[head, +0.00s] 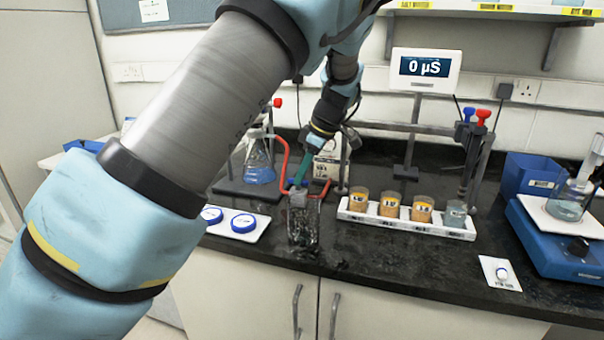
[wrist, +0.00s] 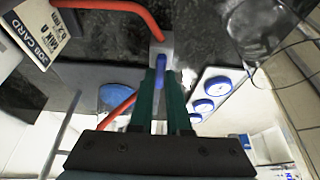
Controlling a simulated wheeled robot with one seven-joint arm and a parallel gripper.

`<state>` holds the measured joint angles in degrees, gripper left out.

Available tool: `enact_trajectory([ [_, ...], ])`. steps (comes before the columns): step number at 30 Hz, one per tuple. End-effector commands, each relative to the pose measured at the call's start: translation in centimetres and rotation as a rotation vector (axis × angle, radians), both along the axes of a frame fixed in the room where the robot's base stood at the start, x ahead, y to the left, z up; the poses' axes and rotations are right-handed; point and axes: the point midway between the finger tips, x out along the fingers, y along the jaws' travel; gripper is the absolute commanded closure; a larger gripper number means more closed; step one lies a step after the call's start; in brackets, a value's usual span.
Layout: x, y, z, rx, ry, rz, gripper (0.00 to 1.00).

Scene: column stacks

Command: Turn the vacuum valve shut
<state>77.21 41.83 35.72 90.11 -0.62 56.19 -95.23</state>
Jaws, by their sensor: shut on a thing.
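The vacuum valve is a small grey block (wrist: 161,45) with a blue handle (wrist: 160,72), set in a red hose (wrist: 128,10). In the head view the grey block (head: 297,199) and red hose (head: 284,150) show near the bench's front left. My gripper (wrist: 160,78) has green fingers closed around the blue handle, pointing at the block. In the head view my gripper (head: 299,182) is just above the block, and the handle is hard to make out.
A flask with blue liquid (head: 260,165) stands behind left. A clear vessel (head: 303,228) stands by the front edge, close to the valve. A white tray with blue round lids (head: 243,223) is left. A white rack of beakers (head: 405,222) is right. A job card (wrist: 38,28) is near.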

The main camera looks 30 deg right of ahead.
Motion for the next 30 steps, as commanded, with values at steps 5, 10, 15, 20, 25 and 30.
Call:
enact_trajectory([
  [5, -0.02, 0.01, 0.01, 0.001, 0.001, 0.000, 1.00],
  [10, -0.02, 0.01, 0.02, 0.001, 0.001, 0.000, 1.00],
  [15, -0.04, 0.00, 0.00, 0.000, 0.000, -0.006, 1.00],
  [20, -0.09, 0.02, -0.07, -0.001, 0.001, -0.042, 1.00],
  [25, -0.19, 0.07, -0.14, -0.001, 0.001, -0.133, 1.00],
  [30, -0.26, 0.22, -0.18, -0.002, 0.002, -0.271, 1.00],
])
